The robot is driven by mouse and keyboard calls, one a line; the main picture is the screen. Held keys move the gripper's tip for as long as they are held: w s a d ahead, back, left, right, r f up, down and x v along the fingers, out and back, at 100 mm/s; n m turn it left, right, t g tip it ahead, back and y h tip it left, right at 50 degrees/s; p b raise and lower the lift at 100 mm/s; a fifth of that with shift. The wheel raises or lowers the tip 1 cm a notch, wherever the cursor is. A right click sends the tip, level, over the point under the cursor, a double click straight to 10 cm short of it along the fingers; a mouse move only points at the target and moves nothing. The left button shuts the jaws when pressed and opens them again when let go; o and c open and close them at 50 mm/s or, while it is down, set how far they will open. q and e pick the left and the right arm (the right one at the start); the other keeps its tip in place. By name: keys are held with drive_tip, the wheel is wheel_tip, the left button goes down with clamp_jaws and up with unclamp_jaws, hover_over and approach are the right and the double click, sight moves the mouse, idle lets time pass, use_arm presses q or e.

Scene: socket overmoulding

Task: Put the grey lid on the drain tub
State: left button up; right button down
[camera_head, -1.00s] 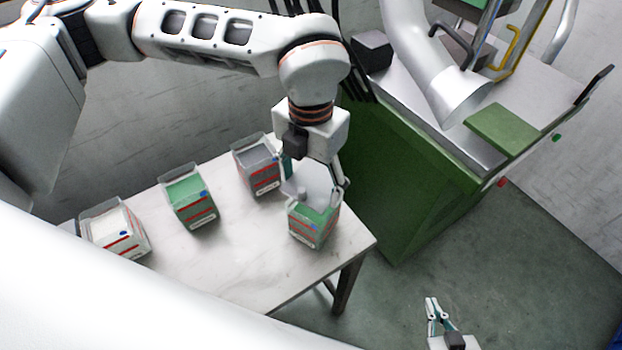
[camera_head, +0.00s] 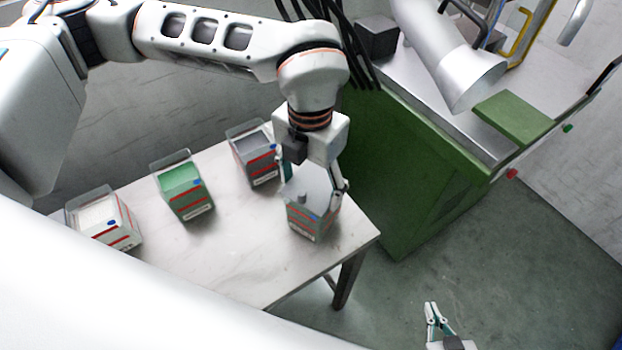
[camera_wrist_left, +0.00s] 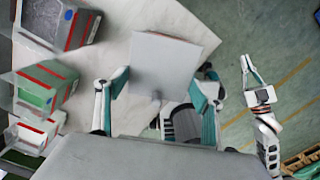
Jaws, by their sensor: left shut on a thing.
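The grey lid (camera_head: 318,186) is a flat square plate with a small knob. My left gripper (camera_head: 311,178) has its fingers at opposite sides of the lid and is shut on it. The lid lies over the top of the tub (camera_head: 300,222) at the table's right end, hiding its contents. I cannot tell whether it rests on the rim. In the left wrist view the lid (camera_wrist_left: 165,62) shows between the finger pads. My right gripper (camera_head: 432,306) hangs over the floor, away from the table, its fingertips close together; I cannot tell whether it is shut.
Three clear-walled tubs stand left along the table (camera_head: 235,235): one with white contents (camera_head: 103,215), one with green (camera_head: 180,180), one with grey (camera_head: 250,145). A green machine (camera_head: 410,180) stands close right of the table. The table's front middle is clear.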

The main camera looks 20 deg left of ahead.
use_arm(q)
drive_tip(key=o, duration=1.2)
wheel_tip(320, 180, up, 12)
drive_tip(key=shift+s+f, duration=0.1)
idle(0.4)
